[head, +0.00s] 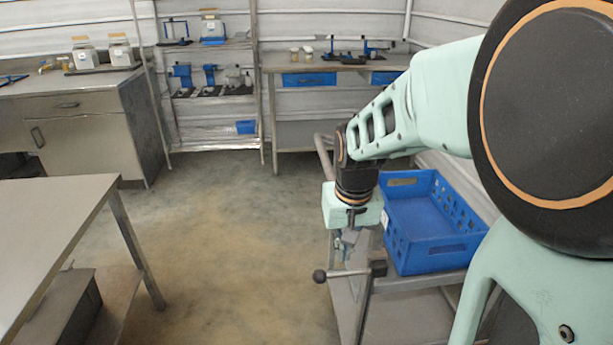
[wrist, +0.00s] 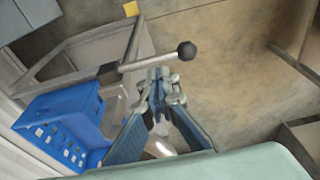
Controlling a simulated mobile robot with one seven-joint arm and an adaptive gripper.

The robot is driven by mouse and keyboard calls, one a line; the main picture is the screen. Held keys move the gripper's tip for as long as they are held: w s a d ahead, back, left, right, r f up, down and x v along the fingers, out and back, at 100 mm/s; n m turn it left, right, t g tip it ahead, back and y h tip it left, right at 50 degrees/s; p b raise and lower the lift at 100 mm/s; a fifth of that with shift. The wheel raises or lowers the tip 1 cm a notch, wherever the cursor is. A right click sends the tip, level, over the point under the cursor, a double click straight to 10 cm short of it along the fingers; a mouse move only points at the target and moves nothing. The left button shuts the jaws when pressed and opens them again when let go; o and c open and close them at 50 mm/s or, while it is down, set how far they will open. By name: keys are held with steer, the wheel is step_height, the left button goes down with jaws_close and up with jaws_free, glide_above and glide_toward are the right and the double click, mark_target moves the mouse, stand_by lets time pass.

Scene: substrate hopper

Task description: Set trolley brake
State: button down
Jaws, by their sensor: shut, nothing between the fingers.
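The trolley (head: 362,318) stands at the lower right in the head view, with a blue crate on top. Its brake lever (head: 346,273) is a grey bar running sideways from a dark hub (head: 378,268) to a black ball knob (head: 319,276). In the wrist view the lever (wrist: 150,61) crosses just beyond my fingertips, with the knob (wrist: 187,50) at its right end and the hub (wrist: 108,73) at its left. My gripper (head: 345,252) points down above the lever and is shut and empty. The wrist view shows its closed fingertips (wrist: 166,78) beside the bar; I cannot tell whether they touch it.
The blue crate (head: 398,245) is empty and sits right of my gripper. A metal table (head: 50,215) stands at the left. Benches and a shelf (head: 215,143) with blue tools line the back wall. The floor (head: 220,240) between is clear. A yellow patch (wrist: 131,9) shows in the wrist view.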

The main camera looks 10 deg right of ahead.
mark_target(339, 273)
steer(key=f, duration=0.3)
steer(key=w+f+b, duration=0.1)
steer(key=f, duration=0.2)
steer(key=shift+w+d+f, duration=0.1)
steer(key=shift+w+f, duration=0.1)
steer(key=shift+f+h, duration=0.1)
steer(key=shift+h, duration=0.2)
